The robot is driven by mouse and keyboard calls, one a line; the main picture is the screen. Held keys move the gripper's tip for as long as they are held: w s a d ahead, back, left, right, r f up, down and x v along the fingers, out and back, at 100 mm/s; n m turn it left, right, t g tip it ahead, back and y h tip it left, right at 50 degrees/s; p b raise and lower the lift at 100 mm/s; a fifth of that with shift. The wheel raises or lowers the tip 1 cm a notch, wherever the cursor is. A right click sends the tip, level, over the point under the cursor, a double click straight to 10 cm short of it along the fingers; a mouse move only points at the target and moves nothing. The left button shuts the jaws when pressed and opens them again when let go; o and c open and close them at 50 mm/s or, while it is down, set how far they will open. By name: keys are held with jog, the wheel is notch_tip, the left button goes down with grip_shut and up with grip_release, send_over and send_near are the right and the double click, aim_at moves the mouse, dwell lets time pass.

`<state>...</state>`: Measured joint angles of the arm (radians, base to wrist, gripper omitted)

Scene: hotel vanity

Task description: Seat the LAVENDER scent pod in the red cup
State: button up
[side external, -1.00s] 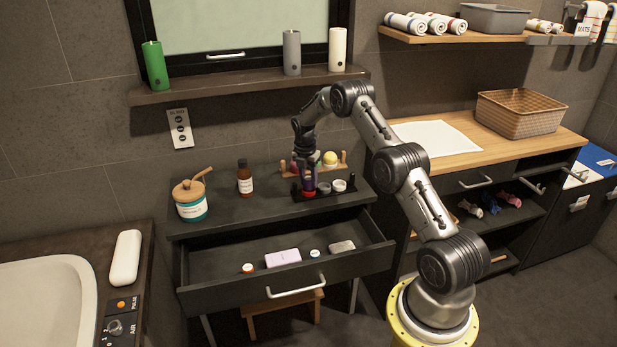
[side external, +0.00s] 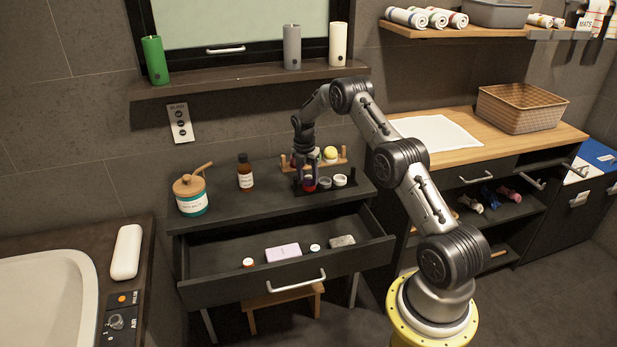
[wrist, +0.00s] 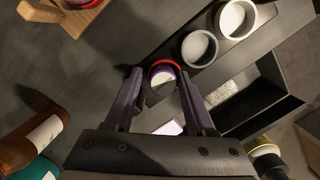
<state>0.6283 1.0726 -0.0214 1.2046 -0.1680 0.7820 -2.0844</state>
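The red cup (side external: 310,185) is at the left end of a row of three cups in a black holder (wrist: 228,55) on the vanity top. In the wrist view its red rim (wrist: 163,62) shows between my fingertips. A pale, purplish round piece (wrist: 162,80), which looks like the lavender scent pod, shows inside that rim; how deep it sits is hard to tell. My gripper (wrist: 160,75) is open just above the cup, pointing down. Its fingers lie either side of the cup, with gaps visible. My gripper (side external: 307,177) partly hides the cup in the side view.
A grey cup (wrist: 199,48) and white cup (wrist: 236,19) stand beside the red cup. A wooden rack (side external: 337,164) with a yellow pod (side external: 330,154) is behind. An amber bottle (side external: 245,174) and lidded jar (side external: 190,196) stand left. The open drawer (side external: 285,275) holds small items.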

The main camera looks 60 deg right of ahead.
jog(key=shift+s+a+f, duration=0.25)
jog(key=shift+s+f, duration=0.35)
jog(key=shift+f, duration=0.1)
notch_tip(320, 180, up, 15)
jog(key=a, duration=0.1)
jog(key=shift+w+a, duration=0.35)
jog(key=shift+w, duration=0.05)
